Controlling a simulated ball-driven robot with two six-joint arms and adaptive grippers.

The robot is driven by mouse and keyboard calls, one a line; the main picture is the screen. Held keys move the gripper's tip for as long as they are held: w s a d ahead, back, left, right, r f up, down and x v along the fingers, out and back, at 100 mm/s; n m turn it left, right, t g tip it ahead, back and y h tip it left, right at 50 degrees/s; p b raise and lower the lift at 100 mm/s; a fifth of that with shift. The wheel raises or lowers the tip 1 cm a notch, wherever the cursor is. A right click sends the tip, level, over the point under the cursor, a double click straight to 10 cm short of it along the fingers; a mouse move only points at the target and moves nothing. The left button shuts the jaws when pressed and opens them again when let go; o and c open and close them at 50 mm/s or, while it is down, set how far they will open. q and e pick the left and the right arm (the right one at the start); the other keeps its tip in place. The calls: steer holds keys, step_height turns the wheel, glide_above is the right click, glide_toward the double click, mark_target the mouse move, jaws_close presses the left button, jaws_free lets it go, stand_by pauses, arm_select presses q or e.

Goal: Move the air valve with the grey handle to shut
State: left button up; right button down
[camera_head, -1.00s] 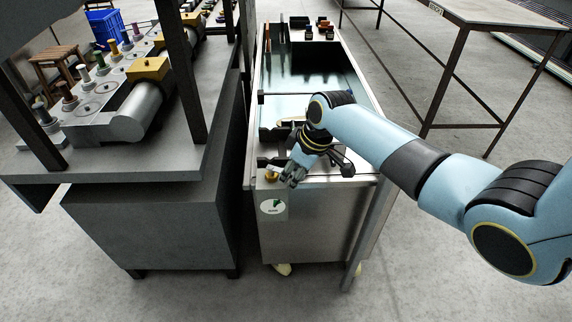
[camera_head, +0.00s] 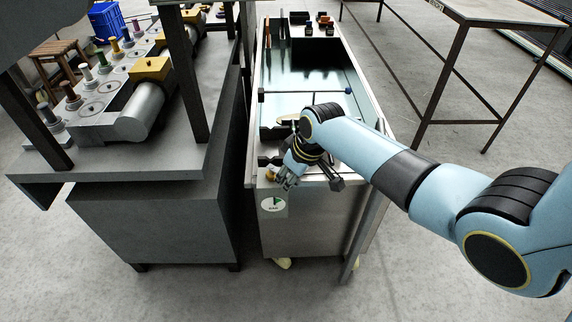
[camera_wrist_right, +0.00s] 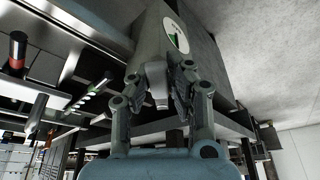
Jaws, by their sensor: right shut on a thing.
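The air valve shows as a small brass-coloured body (camera_head: 271,174) at the near left corner of the steel trough's front. My right gripper (camera_head: 288,182) is right beside it, at the trough's front edge. In the right wrist view, the fingers of this gripper (camera_wrist_right: 158,88) are closed on a grey piece, which looks like the valve's grey handle (camera_wrist_right: 156,75). The fingers hide much of the handle, so its exact angle cannot be told. My left gripper is not in view.
A round white dial with a green mark (camera_head: 273,204) is on the trough's front face, below the valve. The steel trough (camera_head: 318,205) stands close beside a grey machine (camera_head: 160,225) on the left. A table (camera_head: 500,14) stands at the right. Open floor lies in front.

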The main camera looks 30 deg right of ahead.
stand_by(0.3)
steer(key=shift+s+a+r+m+p, duration=0.15)
steer(key=shift+a+m+p, duration=0.15)
steer(key=shift+m+p, duration=0.15)
steer(key=shift+a+m+h+p, duration=0.2)
steer(key=shift+m+h+p, duration=0.2)
steer(key=shift+m, duration=0.25)
